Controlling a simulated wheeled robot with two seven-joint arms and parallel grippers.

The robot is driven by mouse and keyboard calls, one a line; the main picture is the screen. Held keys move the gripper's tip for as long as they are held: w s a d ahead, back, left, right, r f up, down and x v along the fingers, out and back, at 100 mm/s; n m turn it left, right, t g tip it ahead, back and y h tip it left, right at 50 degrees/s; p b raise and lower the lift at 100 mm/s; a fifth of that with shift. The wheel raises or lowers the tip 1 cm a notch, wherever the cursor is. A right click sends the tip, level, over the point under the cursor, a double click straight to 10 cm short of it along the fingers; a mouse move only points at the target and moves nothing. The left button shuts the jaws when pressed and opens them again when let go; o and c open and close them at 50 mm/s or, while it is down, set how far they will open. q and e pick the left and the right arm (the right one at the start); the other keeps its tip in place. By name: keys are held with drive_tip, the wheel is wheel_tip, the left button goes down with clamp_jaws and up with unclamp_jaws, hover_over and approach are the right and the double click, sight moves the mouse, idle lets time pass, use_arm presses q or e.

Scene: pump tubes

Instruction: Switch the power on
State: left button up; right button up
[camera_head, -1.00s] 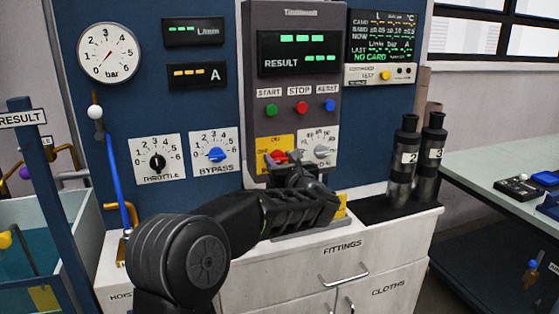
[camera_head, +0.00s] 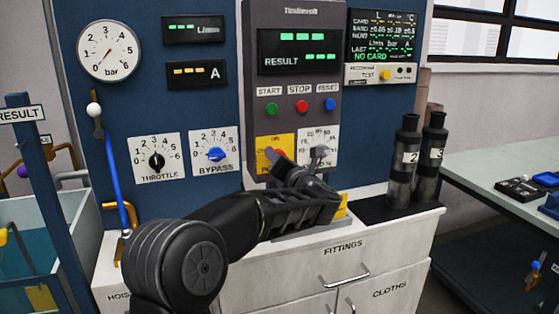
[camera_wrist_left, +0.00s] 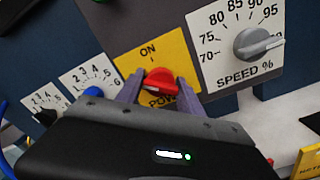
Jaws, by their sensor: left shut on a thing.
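The red power knob (camera_head: 273,153) sits on a yellow plate (camera_head: 264,143) marked ON, low on the grey control panel (camera_head: 250,100). In the left wrist view the red knob (camera_wrist_left: 160,80) is between the two fingers of my left gripper (camera_wrist_left: 160,90). The gripper is shut on it. In the head view my left gripper (camera_head: 282,163) reaches the panel from below and covers part of the knob and plate. The lower part of the POWER label is hidden. My right gripper does not show.
The grey speed knob (camera_wrist_left: 258,43) is close to the right of the gripper. The bypass knob (camera_head: 216,154) and throttle knob (camera_head: 157,161) are to the left. START, STOP and RESET buttons (camera_head: 302,106) are above. Dark cylinders (camera_head: 405,165) stand at the right.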

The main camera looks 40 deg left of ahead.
use_arm(q)
drive_tip(key=m+p, duration=0.1)
drive_tip(key=m, duration=0.3)
drive_tip(key=shift+r+m, duration=0.1)
drive_tip(key=shift+m, duration=0.2)
drive_tip(key=m+p, duration=0.2)
drive_tip(key=m, duration=0.2)
drive_tip(key=shift+m+p, duration=0.45)
drive_tip(key=shift+m, duration=0.55)
drive_tip(key=o, duration=1.4)
